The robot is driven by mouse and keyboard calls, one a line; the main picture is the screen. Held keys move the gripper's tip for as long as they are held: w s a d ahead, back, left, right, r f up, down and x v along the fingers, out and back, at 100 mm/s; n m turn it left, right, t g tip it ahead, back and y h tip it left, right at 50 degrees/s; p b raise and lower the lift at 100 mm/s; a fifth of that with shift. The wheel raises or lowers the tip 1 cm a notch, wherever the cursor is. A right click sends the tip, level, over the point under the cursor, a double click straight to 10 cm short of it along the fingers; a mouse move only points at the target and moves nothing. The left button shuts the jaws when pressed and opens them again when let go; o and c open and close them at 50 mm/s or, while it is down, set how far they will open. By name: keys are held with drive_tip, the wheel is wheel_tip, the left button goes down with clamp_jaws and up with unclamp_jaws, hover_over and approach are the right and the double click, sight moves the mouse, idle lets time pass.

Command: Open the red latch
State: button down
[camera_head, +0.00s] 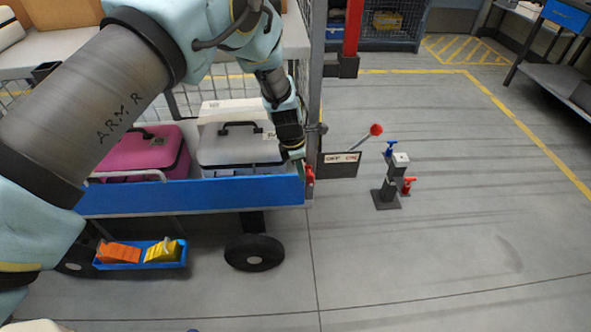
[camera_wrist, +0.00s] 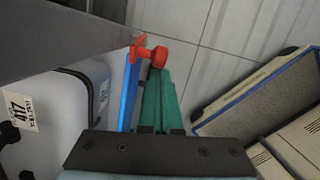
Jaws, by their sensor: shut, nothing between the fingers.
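The red latch (camera_head: 309,174) sits at the right end of the blue side panel (camera_head: 190,196) of a cart. In the wrist view the red latch (camera_wrist: 157,56) has a thin plate and a rounded knob, at the top end of the blue panel edge (camera_wrist: 130,92). My gripper (camera_head: 299,154) is over the cart's right corner, close to the latch. In the wrist view my green fingers (camera_wrist: 160,78) are together and empty, with their tips at the red knob. I cannot tell whether they touch it.
The cart holds a pink case (camera_head: 140,158) and a grey case (camera_head: 240,150). An OFF/ON sign (camera_head: 339,164) and a red-ball lever (camera_head: 376,130) are right of the latch. A post (camera_head: 390,182) with blue and red handles stands farther right. Open floor lies beyond.

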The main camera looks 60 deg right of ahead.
drive_tip(key=shift+s+d+r, duration=0.2)
drive_tip(key=shift+s+d, duration=0.2)
drive_tip(key=shift+s, duration=0.25)
idle(0.3)
